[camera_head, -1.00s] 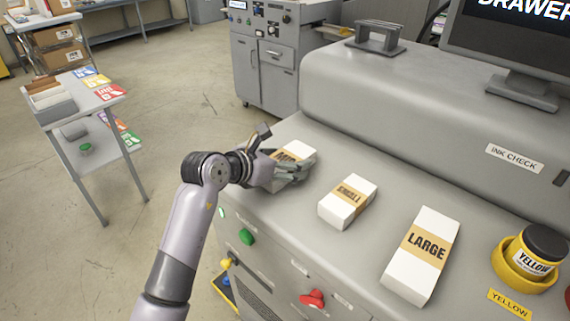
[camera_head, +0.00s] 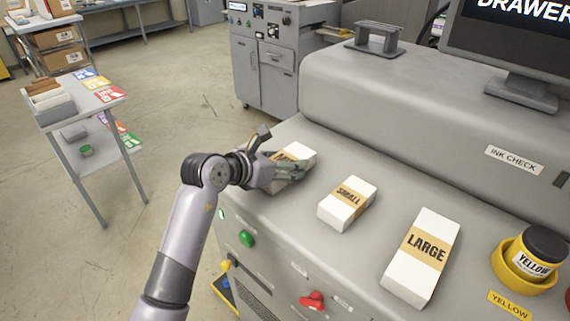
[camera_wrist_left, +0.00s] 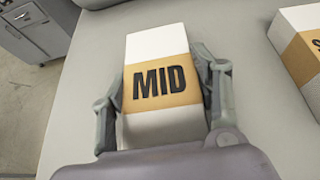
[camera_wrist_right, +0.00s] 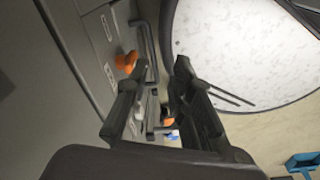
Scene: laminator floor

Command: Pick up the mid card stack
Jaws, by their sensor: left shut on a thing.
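The mid card stack (camera_wrist_left: 158,88) is a white block with a tan band printed MID. In the left wrist view it lies between the two fingers of my left gripper (camera_wrist_left: 163,100), which is shut on its sides. In the head view the mid stack (camera_head: 298,153) is partly hidden by my left gripper (camera_head: 290,172), at the left end of the grey machine top. I cannot tell whether it is lifted clear of the surface. My right gripper (camera_wrist_right: 165,105) shows only in its wrist view, with its fingers apart and nothing seen between them.
The small stack (camera_head: 348,203) and the large stack (camera_head: 422,257) lie to the right on the machine top (camera_head: 300,240). A yellow ink jar (camera_head: 543,243) stands further right. A side table (camera_head: 60,115) with cards is at the left, with open floor between.

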